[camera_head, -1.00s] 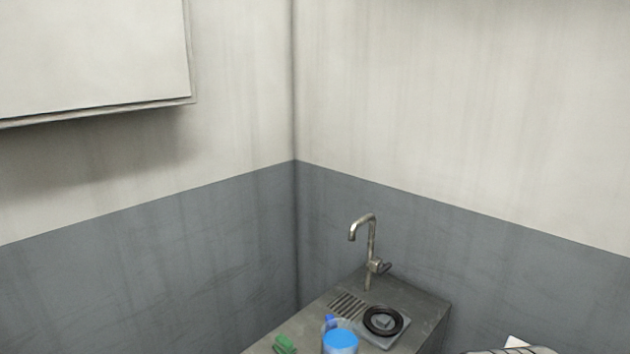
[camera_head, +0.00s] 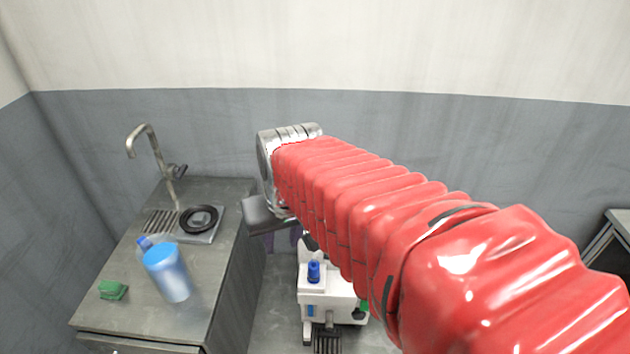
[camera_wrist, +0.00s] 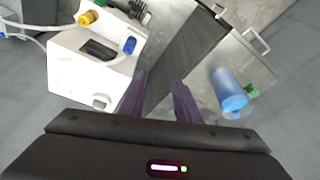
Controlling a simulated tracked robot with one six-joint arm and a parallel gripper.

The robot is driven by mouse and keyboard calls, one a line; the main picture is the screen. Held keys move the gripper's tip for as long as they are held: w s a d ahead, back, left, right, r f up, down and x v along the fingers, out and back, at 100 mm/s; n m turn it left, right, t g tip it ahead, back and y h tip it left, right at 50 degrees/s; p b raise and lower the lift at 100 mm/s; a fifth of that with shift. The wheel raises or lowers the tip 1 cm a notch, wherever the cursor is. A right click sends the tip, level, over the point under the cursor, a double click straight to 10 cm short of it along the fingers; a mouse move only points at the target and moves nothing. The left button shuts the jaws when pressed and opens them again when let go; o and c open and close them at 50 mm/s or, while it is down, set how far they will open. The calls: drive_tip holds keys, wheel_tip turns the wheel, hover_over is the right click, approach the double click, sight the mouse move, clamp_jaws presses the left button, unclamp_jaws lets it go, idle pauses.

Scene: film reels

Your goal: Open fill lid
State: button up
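A white machine (camera_head: 330,298) stands low on the floor right of the counter, partly hidden by my red-sleeved arm. In the wrist view the white machine (camera_wrist: 70,72) is at the upper left. Its top bears a yellow cap (camera_wrist: 87,18), a blue cap (camera_wrist: 129,45) and a dark recess (camera_wrist: 98,50). I cannot tell which part is the fill lid. My gripper (camera_wrist: 158,80) has two dark purple fingers with a gap between them. It is open, with nothing seen between the fingers, right of the machine in that view. In the head view the arm mostly hides the fingers.
A grey counter (camera_head: 132,268) at the left holds a tap (camera_head: 155,155), a black ring (camera_head: 198,219), a blue-lidded container (camera_head: 167,272) and a green sponge (camera_head: 113,290). Pale cables (camera_wrist: 22,28) run left of the machine. A frame edge (camera_head: 610,240) shows at the far right.

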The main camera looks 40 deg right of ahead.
drive_tip(key=w+d+m+y, duration=0.1)
drive_tip(key=w+d+m, duration=0.3)
drive_tip(key=d, duration=0.5)
drive_tip(key=w+d+f+m+g+y, duration=0.1)
drive_tip(key=d+m, duration=0.5)
drive_tip(key=d, duration=0.3)
drive_tip(key=w+d+m+y, duration=0.1)
drive_tip(key=w+d+m, duration=0.3)
drive_tip(key=d, duration=0.5)
drive_tip(key=shift+w+d+r+m+t+y, duration=0.3)
drive_tip(key=shift+r+m, duration=0.45)
drive_tip(key=shift+m, duration=0.7)
drive_tip(key=shift+w+r+m+g+y, duration=0.1)
drive_tip(key=shift+w+r+m, duration=0.55)
drive_tip(key=shift+m, duration=0.85)
drive_tip(key=shift+w+d+r+m+t+y, duration=0.2)
drive_tip(key=shift+r+m, duration=0.7)
drive_tip(key=shift+m, duration=0.55)
drive_tip(key=x, duration=1.4)
drive_tip(key=shift+s, duration=0.1)
drive_tip(key=shift+c, duration=0.5)
